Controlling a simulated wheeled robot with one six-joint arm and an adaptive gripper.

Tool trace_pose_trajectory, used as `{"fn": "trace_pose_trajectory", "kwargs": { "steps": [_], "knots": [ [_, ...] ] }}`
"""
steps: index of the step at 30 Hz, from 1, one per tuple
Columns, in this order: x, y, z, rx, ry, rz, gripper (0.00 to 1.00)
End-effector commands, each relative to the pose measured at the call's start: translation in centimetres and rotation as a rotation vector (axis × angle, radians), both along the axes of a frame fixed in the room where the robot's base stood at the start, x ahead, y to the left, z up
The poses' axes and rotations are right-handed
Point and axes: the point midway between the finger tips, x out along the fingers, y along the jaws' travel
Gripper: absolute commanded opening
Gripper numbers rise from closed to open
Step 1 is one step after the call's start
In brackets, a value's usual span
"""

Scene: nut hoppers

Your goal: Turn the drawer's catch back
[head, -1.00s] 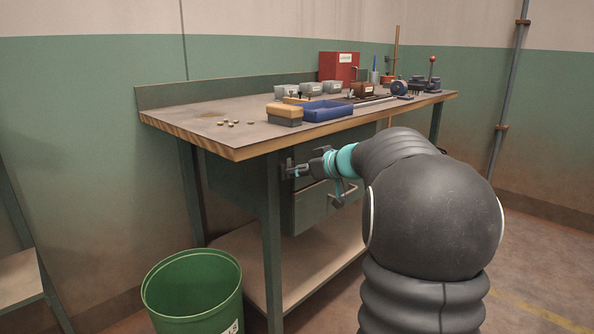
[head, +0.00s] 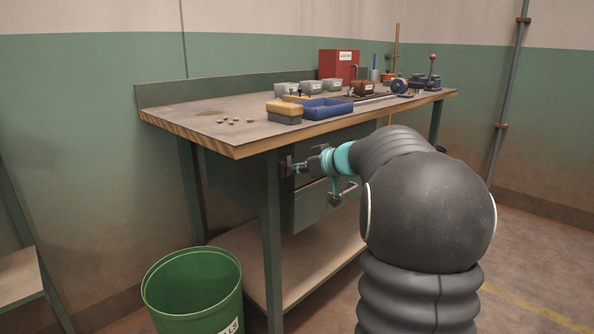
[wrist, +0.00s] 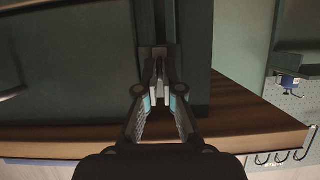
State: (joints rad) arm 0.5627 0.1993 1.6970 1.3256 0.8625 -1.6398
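The drawer's catch (head: 287,166) is a small dark grey fitting on the green front under the bench top, near the bench leg. In the wrist view its grey plate (wrist: 157,50) shows just past my fingertips. My gripper (head: 300,167) is at the catch; in the wrist view its fingers (wrist: 159,80) converge with only a narrow gap, apparently closed on the catch's small lever, which they mostly hide. The green drawer (head: 312,207) is below, with a bar handle (head: 344,191) just under my wrist.
A green bin (head: 192,290) stands on the floor at the front left. The bench leg (head: 271,240) is close beside the catch. The bench top (head: 200,115) overhangs above my gripper, with a blue tray (head: 327,109) and several small parts on it.

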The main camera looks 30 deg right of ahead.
Motion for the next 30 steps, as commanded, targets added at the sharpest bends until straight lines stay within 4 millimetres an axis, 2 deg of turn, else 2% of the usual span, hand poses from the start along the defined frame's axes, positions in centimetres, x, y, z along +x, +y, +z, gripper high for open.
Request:
{"fn": "trace_pose_trajectory", "kwargs": {
  "steps": [11, 30],
  "knots": [
    [0.09, -0.27, -0.43, 0.225, 0.083, 0.001, 0.00],
    [0.25, -0.72, -0.58, 0.799, 0.292, 0.000, 0.00]
  ]
}}
